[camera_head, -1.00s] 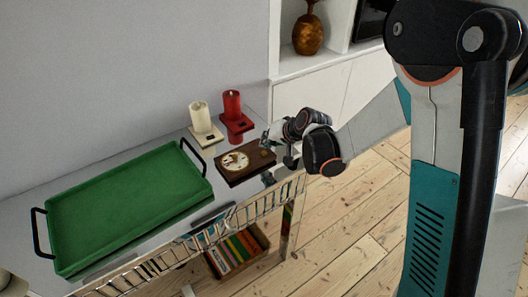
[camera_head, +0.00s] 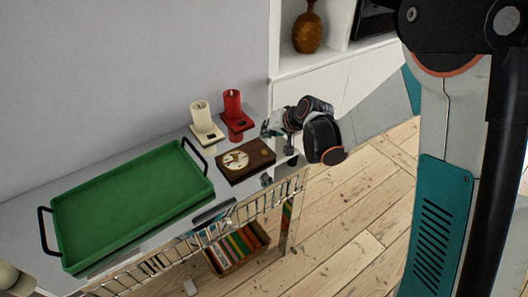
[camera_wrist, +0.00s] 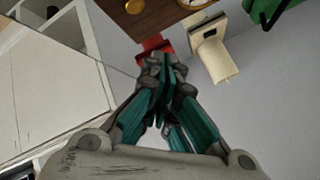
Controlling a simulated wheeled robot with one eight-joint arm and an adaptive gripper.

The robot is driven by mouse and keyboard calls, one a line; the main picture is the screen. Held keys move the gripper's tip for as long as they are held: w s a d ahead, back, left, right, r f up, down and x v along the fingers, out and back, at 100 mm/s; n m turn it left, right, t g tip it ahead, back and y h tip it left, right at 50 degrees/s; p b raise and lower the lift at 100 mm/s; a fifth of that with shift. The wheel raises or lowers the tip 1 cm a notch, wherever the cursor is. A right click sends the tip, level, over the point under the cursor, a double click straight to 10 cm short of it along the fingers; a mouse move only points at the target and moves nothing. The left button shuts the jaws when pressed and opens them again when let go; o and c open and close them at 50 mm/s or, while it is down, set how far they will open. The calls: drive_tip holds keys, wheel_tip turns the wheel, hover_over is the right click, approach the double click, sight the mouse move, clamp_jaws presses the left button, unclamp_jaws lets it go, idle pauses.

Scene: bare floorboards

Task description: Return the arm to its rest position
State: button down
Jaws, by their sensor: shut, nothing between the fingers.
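My gripper (camera_head: 270,130) is near the right end of a shelf unit's top, just right of a red candle on its holder (camera_head: 233,105). In the wrist view my gripper (camera_wrist: 160,62) has its teal fingers together with nothing between them. The red holder (camera_wrist: 152,46) shows just beyond the fingertips there; I cannot tell how far apart they are. My arm reaches in from the right side of the head view, bent at the elbow.
The glossy top (camera_head: 222,205) bears a green tray (camera_head: 130,210) with black handles, a cream candle (camera_head: 201,118) and a dark wooden box with a round dial (camera_head: 237,160). Books (camera_head: 238,247) sit below. A white cabinet (camera_head: 340,75) stands behind; floorboards (camera_head: 345,240) are clear at right.

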drive_tip(key=s+d+r+h, duration=0.3)
drive_tip(key=s+d+r, duration=0.6)
drive_tip(key=s+r, duration=0.35)
drive_tip(key=s+d+h, duration=0.1)
drive_tip(key=s+d, duration=0.2)
drive_tip(key=s, duration=0.3)
drive_tip(key=s+d+r+h, duration=0.1)
drive_tip(key=s+d, duration=0.2)
drive_tip(key=s, duration=0.3)
drive_tip(key=s+d+n+h, duration=0.1)
drive_tip(key=s+d, duration=0.2)
drive_tip(key=s, duration=0.4)
drive_tip(key=shift+d+r, duration=0.3)
drive_tip(key=shift+r, duration=0.05)
